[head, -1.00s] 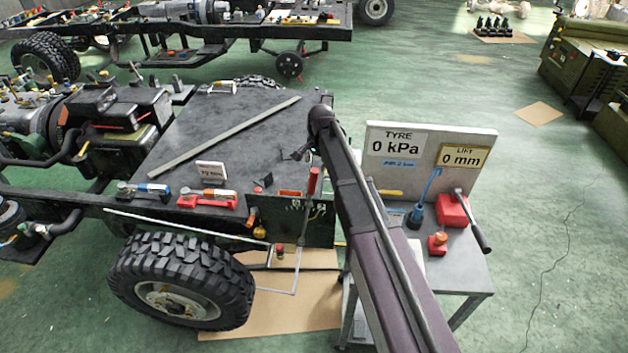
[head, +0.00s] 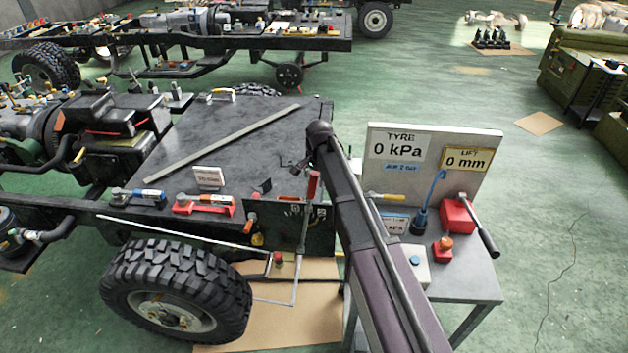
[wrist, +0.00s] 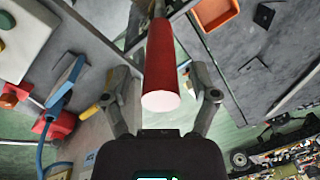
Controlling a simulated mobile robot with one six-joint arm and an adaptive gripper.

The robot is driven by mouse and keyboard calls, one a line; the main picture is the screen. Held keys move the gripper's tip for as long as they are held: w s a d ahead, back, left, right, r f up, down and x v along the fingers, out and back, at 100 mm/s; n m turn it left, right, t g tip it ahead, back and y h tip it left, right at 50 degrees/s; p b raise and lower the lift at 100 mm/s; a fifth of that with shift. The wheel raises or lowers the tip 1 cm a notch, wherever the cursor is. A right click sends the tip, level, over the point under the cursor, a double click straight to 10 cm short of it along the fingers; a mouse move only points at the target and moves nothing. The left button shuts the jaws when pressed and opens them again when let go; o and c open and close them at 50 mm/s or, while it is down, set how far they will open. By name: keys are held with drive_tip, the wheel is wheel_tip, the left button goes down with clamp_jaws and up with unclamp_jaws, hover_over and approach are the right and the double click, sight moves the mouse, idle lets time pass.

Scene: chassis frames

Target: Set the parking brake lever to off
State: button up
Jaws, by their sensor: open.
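The parking brake lever (head: 313,186) has a red grip on a thin grey rod and stands roughly upright at the near right corner of the chassis. My gripper (head: 300,165) is small and dark in the head view, close to the top of the red grip. In the wrist view, the red grip (wrist: 160,65) lies between the two open fingers of my gripper (wrist: 162,78), with a visible gap on each side. Its round end faces the camera. I cannot make out any on or off marking for the lever.
A side table (head: 470,283) at the right holds a red box with a black handle (head: 458,214), a blue tool and a board (head: 485,140) reading 0 kPa and 0 mm. A large tyre (head: 175,290) stands at the left. Red and blue tools lie along the chassis edge.

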clamp_jaws()
drive_tip(key=shift+s, duration=0.1)
